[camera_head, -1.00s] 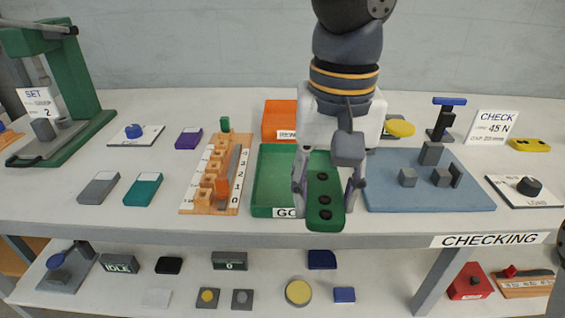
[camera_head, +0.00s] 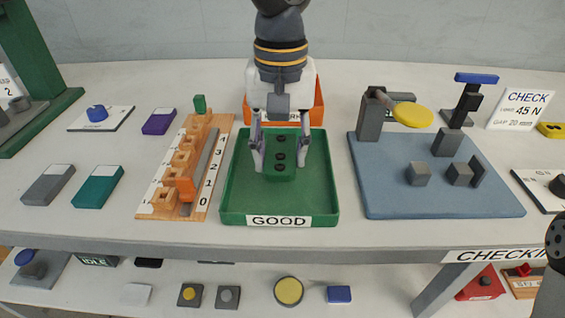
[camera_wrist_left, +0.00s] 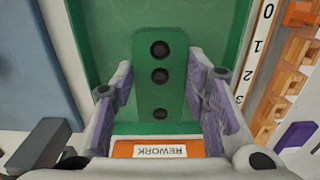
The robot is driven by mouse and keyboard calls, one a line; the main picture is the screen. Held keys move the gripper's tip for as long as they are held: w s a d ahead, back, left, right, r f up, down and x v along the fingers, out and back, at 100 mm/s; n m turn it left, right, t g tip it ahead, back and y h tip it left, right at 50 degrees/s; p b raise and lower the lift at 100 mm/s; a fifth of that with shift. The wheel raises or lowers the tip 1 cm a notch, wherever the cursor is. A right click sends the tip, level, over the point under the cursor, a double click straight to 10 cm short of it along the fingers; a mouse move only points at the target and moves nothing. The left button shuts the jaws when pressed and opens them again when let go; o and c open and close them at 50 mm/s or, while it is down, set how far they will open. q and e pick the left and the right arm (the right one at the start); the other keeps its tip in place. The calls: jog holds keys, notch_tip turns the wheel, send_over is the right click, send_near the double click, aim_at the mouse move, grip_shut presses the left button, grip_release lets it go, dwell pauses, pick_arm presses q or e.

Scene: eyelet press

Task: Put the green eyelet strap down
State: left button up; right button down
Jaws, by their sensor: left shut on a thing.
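The green eyelet strap (camera_head: 280,171) has several dark holes in a row. My left gripper (camera_head: 280,153) is shut on it, with one finger along each long side. The strap is over the back half of the green tray (camera_head: 280,203) labelled GOOD. I cannot tell whether its underside touches the tray floor. In the left wrist view the strap (camera_wrist_left: 160,95) lies between the purple finger pads (camera_wrist_left: 163,102), with the green tray (camera_wrist_left: 98,40) around it. The rest of the tray floor that shows is empty.
An orange REWORK tray (camera_head: 318,104) stands behind the green one. A wooden numbered rack (camera_head: 221,133) is close on the left. A blue board (camera_head: 440,204) with grey blocks and a yellow disc (camera_head: 413,115) is close on the right.

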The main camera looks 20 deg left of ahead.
aim_at(281, 158)
pick_arm(q)
notch_tip(281, 158, down, 3)
jog(key=shift+f, duration=0.1)
pick_arm(e)
jog(key=shift+s+f, duration=0.2)
jog(key=shift+f, duration=0.05)
jog(key=shift+w+r, duration=0.1)
pick_arm(q)
jog(key=o, duration=1.1)
notch_tip(281, 158, up, 12)
jog(key=shift+d+r+p, duration=0.1)
jog(key=shift+r+p, duration=0.05)
jog(key=shift+p, duration=0.4)
pick_arm(e)
jog(key=shift+w+r, duration=0.7)
jog(key=shift+r, duration=0.05)
